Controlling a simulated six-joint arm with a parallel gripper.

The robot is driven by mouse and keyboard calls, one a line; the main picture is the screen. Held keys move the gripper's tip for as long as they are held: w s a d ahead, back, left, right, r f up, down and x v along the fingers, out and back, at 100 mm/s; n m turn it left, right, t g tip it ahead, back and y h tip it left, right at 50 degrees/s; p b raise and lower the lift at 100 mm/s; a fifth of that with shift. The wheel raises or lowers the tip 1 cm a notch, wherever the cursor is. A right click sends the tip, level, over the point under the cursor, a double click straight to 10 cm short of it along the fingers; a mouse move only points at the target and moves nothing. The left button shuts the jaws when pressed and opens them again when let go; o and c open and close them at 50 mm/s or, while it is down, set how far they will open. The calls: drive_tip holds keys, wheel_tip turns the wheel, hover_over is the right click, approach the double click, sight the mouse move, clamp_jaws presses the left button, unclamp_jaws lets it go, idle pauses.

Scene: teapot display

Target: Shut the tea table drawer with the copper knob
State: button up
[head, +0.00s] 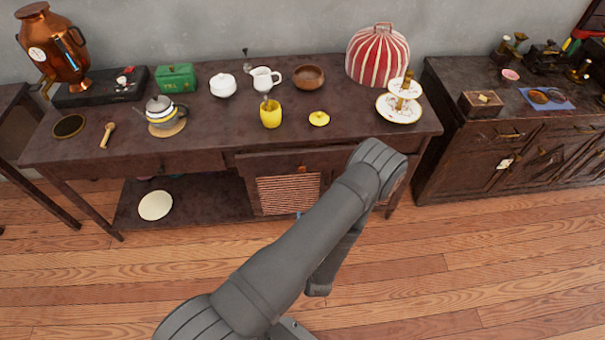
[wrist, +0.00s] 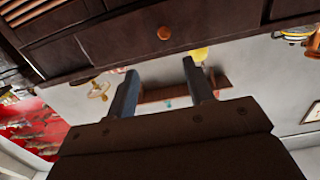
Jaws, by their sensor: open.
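The tea table (head: 330,110) is long and dark, with a drawer (head: 268,163) in its middle front that stands out a little from the table in the head view. In the wrist view, which looks upside down, a round copper knob (wrist: 164,33) sits on the dark drawer front (wrist: 125,45). My gripper (wrist: 160,67) is open and empty, its two fingers apart. Its fingertips point toward the knob side of the front, with a visible gap to the knob.
On the tabletop stand a yellow cup (head: 270,113), a yellow lid (head: 319,118), a white jug (head: 264,79), a tiered stand (head: 400,104) and a striped cozy (head: 378,54). A slatted panel (head: 288,195) is below the drawer. The wooden floor (head: 440,290) in front is clear.

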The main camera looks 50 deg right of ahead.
approach(302, 170)
drive_tip(key=shift+t, duration=0.3)
drive_tip(key=x, duration=0.8)
drive_tip(key=shift+d+f, duration=0.2)
clamp_jaws()
